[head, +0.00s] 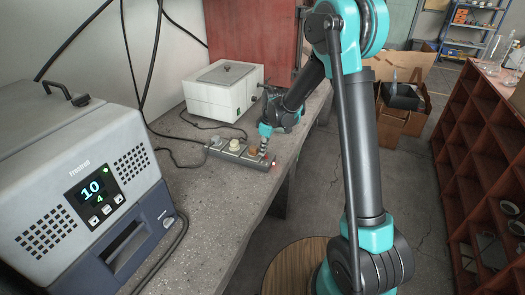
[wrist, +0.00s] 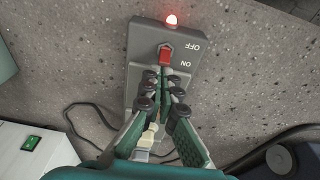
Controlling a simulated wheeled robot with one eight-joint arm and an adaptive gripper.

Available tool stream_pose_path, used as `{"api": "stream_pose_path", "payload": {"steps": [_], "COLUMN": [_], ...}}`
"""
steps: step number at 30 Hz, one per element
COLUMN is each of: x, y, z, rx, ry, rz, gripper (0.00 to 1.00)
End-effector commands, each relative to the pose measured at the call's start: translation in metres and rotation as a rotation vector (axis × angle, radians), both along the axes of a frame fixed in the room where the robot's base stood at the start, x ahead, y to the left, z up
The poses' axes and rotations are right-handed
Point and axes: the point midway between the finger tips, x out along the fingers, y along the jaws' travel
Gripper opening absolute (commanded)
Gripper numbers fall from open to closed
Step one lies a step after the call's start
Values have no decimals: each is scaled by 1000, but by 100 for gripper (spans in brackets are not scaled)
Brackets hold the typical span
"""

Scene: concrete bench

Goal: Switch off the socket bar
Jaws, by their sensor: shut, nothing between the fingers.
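The grey socket bar (head: 240,158) lies on the concrete bench with several plugs in it; its switch end (wrist: 142,45) fills the top middle of the wrist view. A red switch (wrist: 166,55) sits there between the printed words OFF and ON, which appear upside down. The red lamp (wrist: 171,20) at the bar's end is lit; it also glows in the head view (head: 273,163). My gripper (wrist: 164,77) is shut and empty, its fingertips over the bar just below the red switch in the wrist view. I cannot tell whether they touch it. The fingers hide part of the bar.
A white box (head: 222,95) stands behind the bar; its green switch (wrist: 32,142) shows in the wrist view. A grey-blue machine (head: 85,185) with a lit display stands at the left. Black cables (head: 180,150) cross the bench. The bench front (head: 235,220) is clear.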

Motion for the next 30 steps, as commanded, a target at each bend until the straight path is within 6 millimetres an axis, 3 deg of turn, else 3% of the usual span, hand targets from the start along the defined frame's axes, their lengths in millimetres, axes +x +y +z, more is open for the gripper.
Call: {"api": "stream_pose_path", "payload": {"steps": [19, 30], "x": [-5, -6], "y": [-17, -16], "z": [3, 5], "rx": [293, 296], "ry": [-108, -107], "rz": [-4, 0], "gripper": [0, 0]}}
